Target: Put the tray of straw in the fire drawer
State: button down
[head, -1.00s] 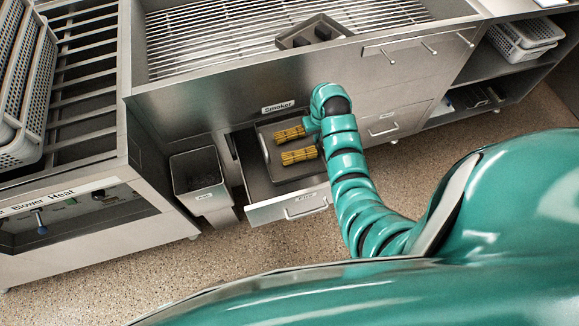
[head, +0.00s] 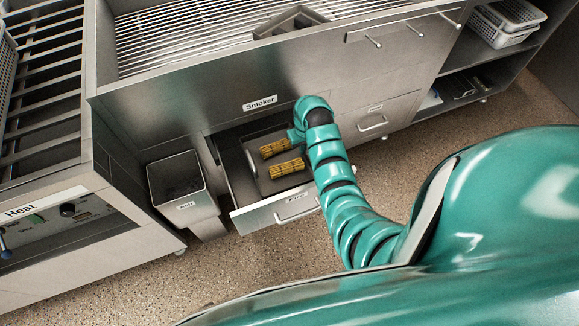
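The fire drawer (head: 275,212) is pulled open under the smoker, with a handle and a label on its front. The dark grey tray (head: 268,183) is within the drawer's outline and looks roughly level. Whether it rests on the drawer floor I cannot tell. Two yellow straw bundles lie in it, one farther back (head: 276,149) and one nearer (head: 287,169). My gripper (head: 296,136) is at the tray's back right edge, beside the far bundle. My wrist hides the fingers, so its grip on the tray does not show.
The smoker (head: 200,105) with its grate stands behind the drawer, with a dark metal piece (head: 290,20) on top. A grey ash bin (head: 184,185) stands just left of the drawer. A heat unit (head: 75,220) is farther left. The speckled floor in front is clear.

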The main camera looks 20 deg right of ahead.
jog(key=shift+f, duration=4.5)
jog(key=shift+f, duration=0.15)
jog(key=c, duration=1.7)
grip_release()
notch_tip(320, 180, up, 12)
jog(key=shift+r, duration=0.15)
